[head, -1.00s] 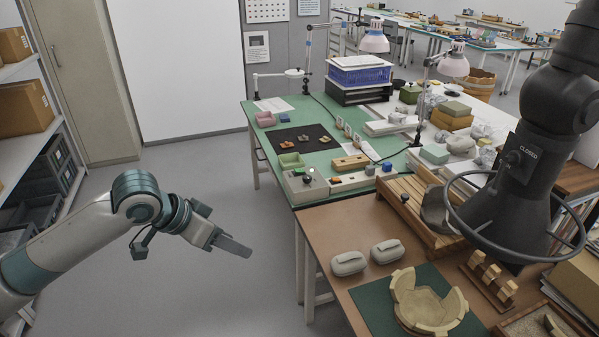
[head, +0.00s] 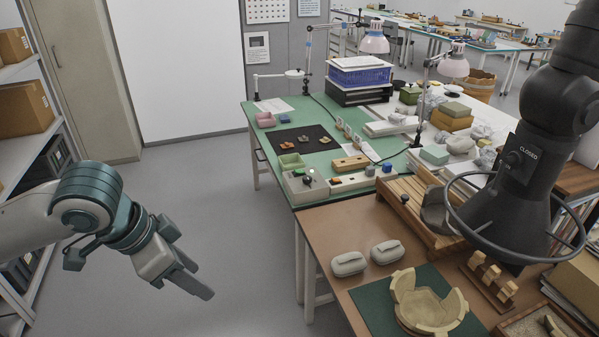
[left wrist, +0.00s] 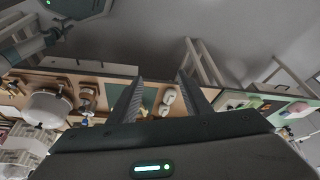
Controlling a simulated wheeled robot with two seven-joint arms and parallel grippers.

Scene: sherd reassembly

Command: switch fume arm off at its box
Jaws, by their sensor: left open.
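The fume arm (head: 527,150) is black and hangs in at the right of the head view, with a ring around its hood and a plate reading CLOSED. A pale box (head: 305,187) with a dark knob sits at the near left corner of the green-topped table; I cannot tell for sure that it is the fume arm's box. My left gripper (head: 197,287) is low over the floor, left of the tables and well apart from the box. In the left wrist view its two fingers (left wrist: 160,92) are spread, with nothing between them. My right gripper is not identifiable.
The brown table (head: 330,222) holds two grey lidded cases (head: 367,257), a partly rebuilt bowl (head: 425,303) on a green mat, and a wooden rack (head: 487,280). Shelves with cartons (head: 25,108) stand at the left. The floor (head: 215,200) between is clear.

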